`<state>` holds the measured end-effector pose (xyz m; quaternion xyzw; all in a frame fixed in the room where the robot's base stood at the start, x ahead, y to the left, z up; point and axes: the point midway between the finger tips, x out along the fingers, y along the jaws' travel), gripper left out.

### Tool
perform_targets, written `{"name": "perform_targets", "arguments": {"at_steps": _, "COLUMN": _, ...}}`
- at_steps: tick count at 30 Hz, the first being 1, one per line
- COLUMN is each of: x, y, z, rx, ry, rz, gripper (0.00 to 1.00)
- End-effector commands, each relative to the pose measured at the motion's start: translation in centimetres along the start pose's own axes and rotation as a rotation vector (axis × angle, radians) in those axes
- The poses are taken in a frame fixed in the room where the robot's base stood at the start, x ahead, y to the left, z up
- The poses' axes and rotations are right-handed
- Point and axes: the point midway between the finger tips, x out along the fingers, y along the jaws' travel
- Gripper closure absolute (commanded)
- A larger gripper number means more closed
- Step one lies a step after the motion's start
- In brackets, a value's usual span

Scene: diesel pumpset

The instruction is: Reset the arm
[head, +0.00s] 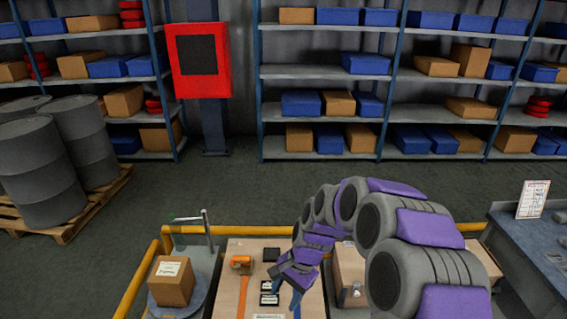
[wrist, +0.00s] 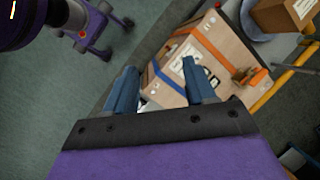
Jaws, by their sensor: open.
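My arm, grey with purple covers, reaches in from the lower right in the head view. My gripper (head: 284,288) hangs near a large cardboard-coloured box (head: 228,291) at the bottom of that view. In the wrist view my gripper (wrist: 157,82) has its two blue-grey fingers apart. Nothing is held between them. The same box shows beyond the fingers in the wrist view (wrist: 228,45), with an orange strap (wrist: 180,90) around it. I cannot tell how far the fingertips are from the box.
A smaller box (head: 171,281) sits on a round grey plate at the left, near yellow rails (head: 139,279). A blue bench (head: 535,245) stands at the right. Drums on a pallet (head: 72,218) stand at far left. Shelves (head: 325,71) line the back; floor before them is clear.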

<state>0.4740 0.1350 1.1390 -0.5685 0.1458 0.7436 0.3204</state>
Motion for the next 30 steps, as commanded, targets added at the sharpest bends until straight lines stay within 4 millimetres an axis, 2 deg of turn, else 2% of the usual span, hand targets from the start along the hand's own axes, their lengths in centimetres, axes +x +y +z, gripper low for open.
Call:
{"name": "perform_targets", "arguments": {"at_steps": 6, "x": -3.0, "y": 4.4, "z": 3.7, "rx": -0.18, "ry": 0.029, "rz": 0.036, "gripper": 0.45}}
{"name": "perform_targets", "arguments": {"at_steps": 13, "x": -4.9, "y": 10.0, "z": 7.2, "rx": -0.344, "ry": 0.06, "rz": 0.095, "gripper": 0.45}}
{"name": "perform_targets", "arguments": {"at_steps": 22, "x": -5.6, "y": 18.4, "z": 11.5, "rx": -0.513, "ry": 0.092, "rz": 0.191, "gripper": 0.45}}
{"name": "perform_targets", "arguments": {"at_steps": 30, "x": -4.7, "y": 25.6, "z": 14.8, "rx": -0.613, "ry": 0.103, "rz": 0.272, "gripper": 0.45}}
